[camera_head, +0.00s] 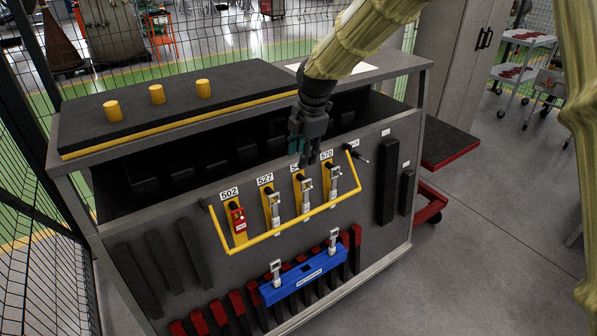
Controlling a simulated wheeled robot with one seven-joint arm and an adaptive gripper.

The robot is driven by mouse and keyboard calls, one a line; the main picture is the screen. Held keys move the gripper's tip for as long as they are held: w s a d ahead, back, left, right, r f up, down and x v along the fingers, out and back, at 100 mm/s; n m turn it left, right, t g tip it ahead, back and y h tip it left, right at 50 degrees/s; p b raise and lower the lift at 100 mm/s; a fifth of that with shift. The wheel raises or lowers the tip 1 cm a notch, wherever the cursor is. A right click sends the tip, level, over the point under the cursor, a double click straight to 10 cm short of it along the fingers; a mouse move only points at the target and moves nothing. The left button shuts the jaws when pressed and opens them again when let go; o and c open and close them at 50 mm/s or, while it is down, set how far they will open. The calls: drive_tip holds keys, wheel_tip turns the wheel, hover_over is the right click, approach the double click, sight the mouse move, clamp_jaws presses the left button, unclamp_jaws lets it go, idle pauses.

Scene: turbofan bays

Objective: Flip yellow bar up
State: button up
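The yellow bar (295,222) is a thin U-shaped bar on the slanted front panel of the grey cabinet. Its ends meet the panel near the left and right of a row of labelled switches, and its long side hangs low across the front of them. My gripper (303,161) points down at the panel, above the bar's long side and near the third and fourth switches. It partly hides the third label. Its fingers are small and dark here, so I cannot tell whether they are open or shut. I see no contact with the bar.
A red lock (238,219) hangs on the leftmost switch, 502. A blue box (303,275) with two metal latches sits below the bar. The cabinet top has several yellow knobs (157,94). Wire mesh fencing stands at the left; open floor (480,230) lies at the right.

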drive_tip(key=v, duration=0.4)
